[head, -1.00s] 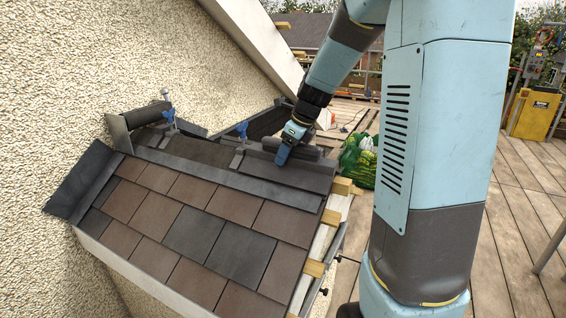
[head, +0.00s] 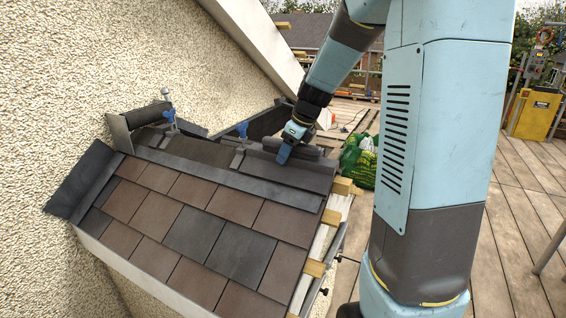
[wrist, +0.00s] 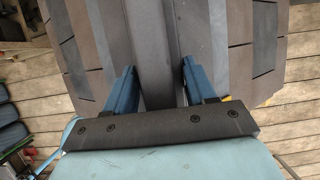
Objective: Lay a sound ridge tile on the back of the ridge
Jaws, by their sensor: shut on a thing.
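My gripper (head: 284,156) is shut on a dark grey ridge tile (head: 308,178) at the right end of the small roof's ridge. In the wrist view, the blue fingers (wrist: 157,88) stand on either side of the tile's raised roll (wrist: 152,50). The tile lies along the ridge line, low over it; I cannot tell whether it rests fully on the ridge. The tile's far side is partly hidden by my gripper.
Brown and grey tiles (head: 235,203) cover the near slope. A rough wall (head: 60,90) stands close on the left, with a pale sloping board (head: 255,45) above. Timber battens (head: 342,186) stick out at the right edge. A green bag (head: 362,160) and yellow box (head: 534,114) stand beyond.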

